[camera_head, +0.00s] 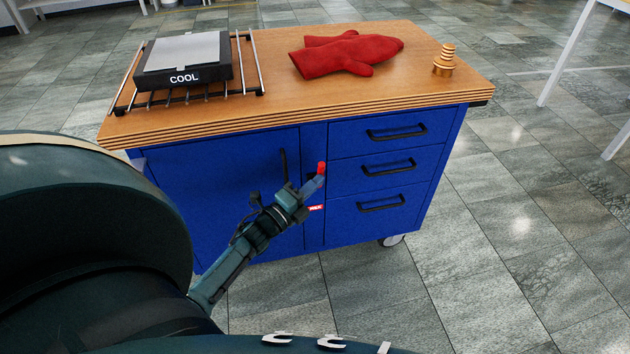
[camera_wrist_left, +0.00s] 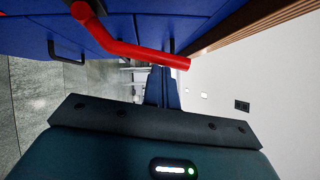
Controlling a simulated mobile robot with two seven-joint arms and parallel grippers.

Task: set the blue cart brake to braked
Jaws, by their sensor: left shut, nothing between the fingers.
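The blue cart (camera_head: 235,190) stands in front of me with a wooden top. A red-tipped lever (camera_head: 321,167) shows on its front, between the door and the drawers, just above a small red and white label (camera_head: 315,208). My left gripper (camera_head: 313,184) is shut and empty, with its fingertips close below the red tip. In the left wrist view the red lever (camera_wrist_left: 130,48) is a bent bar from a round pivot, its free end just above the shut fingers (camera_wrist_left: 160,85). I cannot tell whether they touch. My right gripper is not in view.
Black handles (camera_head: 388,166) stick out from the drawers. Open tiled floor (camera_head: 520,220) lies to the right.

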